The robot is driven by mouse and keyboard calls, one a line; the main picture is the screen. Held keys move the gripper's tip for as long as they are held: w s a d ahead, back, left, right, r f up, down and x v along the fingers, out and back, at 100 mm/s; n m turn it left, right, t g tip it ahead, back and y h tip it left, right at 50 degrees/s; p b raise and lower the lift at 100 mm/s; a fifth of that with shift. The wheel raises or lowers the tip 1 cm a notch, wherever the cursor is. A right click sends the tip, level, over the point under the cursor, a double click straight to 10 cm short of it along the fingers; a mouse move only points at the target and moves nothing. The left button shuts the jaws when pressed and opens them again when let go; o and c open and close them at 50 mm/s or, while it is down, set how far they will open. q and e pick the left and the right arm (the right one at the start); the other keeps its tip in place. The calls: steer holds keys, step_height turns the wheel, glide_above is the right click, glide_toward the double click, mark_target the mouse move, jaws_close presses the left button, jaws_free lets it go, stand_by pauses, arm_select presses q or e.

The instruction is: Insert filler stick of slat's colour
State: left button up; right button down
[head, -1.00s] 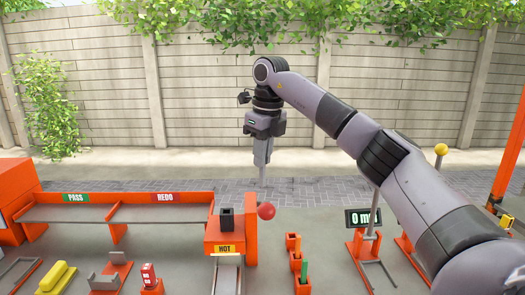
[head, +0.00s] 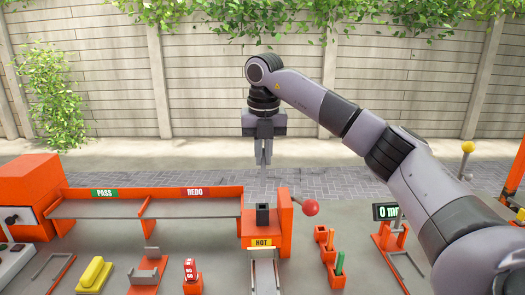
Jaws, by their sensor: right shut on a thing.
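My right gripper (head: 263,160) hangs fingers-down over the paving beyond the work table, its jaws close together. A thin grey piece (head: 263,175), hard to make out against the paving, shows below the fingertips. The orange HOT station (head: 262,243) stands below it in the picture, with a black block (head: 262,214) on top and a grey strip (head: 265,272) running out in front. To its right, a stepped orange holder (head: 327,256) carries an orange-brown stick (head: 330,242) and a green stick (head: 339,262). My left gripper is out of view.
A red ball-ended lever (head: 310,208) juts from the HOT station. PASS and REDO racks (head: 150,207) stand left, with a yellow block (head: 93,273) and a red device (head: 190,270) in front. A display (head: 385,211) and a yellow-knobbed post (head: 467,147) stand right.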

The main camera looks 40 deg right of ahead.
mark_target(262, 186)
steer(key=shift+a, duration=0.15)
steer(key=shift+f, duration=0.2)
stand_by(0.3)
steer(key=shift+f+b, duration=1.15)
steer(key=shift+f, duration=1.4)
steer(key=shift+p, duration=0.6)
steer(key=shift+f+b, duration=1.25)
steer(key=shift+f, duration=1.25)
steer(key=c, duration=1.1)
jaws_free()
steer(key=shift+r, duration=0.1)
